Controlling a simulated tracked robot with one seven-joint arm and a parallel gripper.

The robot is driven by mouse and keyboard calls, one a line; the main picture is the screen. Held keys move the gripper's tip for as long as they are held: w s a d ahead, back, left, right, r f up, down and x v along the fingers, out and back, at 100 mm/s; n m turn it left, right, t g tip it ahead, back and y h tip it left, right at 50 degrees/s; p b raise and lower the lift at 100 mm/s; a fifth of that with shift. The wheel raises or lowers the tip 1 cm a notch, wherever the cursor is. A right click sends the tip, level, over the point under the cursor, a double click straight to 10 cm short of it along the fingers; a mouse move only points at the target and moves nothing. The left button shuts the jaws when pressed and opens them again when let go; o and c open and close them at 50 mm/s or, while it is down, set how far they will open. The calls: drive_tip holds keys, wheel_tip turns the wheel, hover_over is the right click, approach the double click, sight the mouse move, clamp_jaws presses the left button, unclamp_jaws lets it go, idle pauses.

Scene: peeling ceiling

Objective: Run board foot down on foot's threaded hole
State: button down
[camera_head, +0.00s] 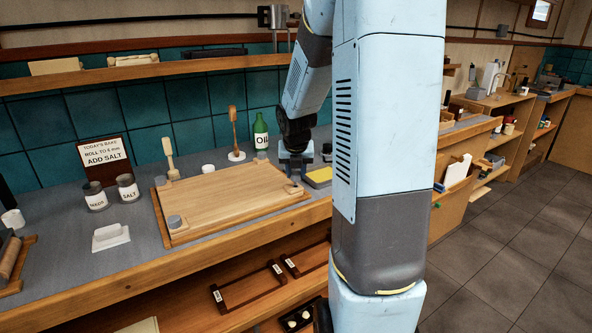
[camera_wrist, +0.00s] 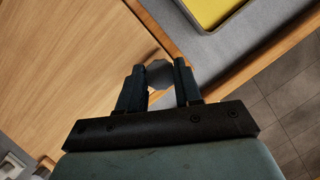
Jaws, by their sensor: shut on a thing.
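The wooden board (camera_head: 228,200) lies flat on the counter, and it fills the upper left of the wrist view (camera_wrist: 60,60). In the wrist view my gripper (camera_wrist: 158,66) is shut on a grey faceted board foot (camera_wrist: 159,74), at the board's corner beside its edge. In the head view my gripper (camera_head: 294,176) is over the board's right corner, pointing down. The threaded hole under the held foot is hidden, and I cannot tell how far down the foot sits. Another grey foot (camera_head: 175,222) stands at the board's front left corner.
A yellow sponge-like block in a grey tray (camera_head: 319,177) lies close to the right of my gripper. A green oil bottle (camera_head: 261,133) and a brush on a stand (camera_head: 235,153) stand behind the board.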

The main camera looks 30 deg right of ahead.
drive_tip(key=shift+f, duration=0.35)
idle(0.3)
drive_tip(key=c, duration=1.3)
unclamp_jaws()
clamp_jaws()
drive_tip(key=shift+f, duration=0.1)
drive_tip(key=shift+a+m+g+h, duration=0.15)
drive_tip(key=shift+m+g+h, duration=0.25)
drive_tip(key=shift+m, duration=1.1)
drive_tip(key=shift+m+g+h, duration=0.3)
drive_tip(key=shift+m, duration=0.6)
drive_tip(key=shift+w, duration=0.1)
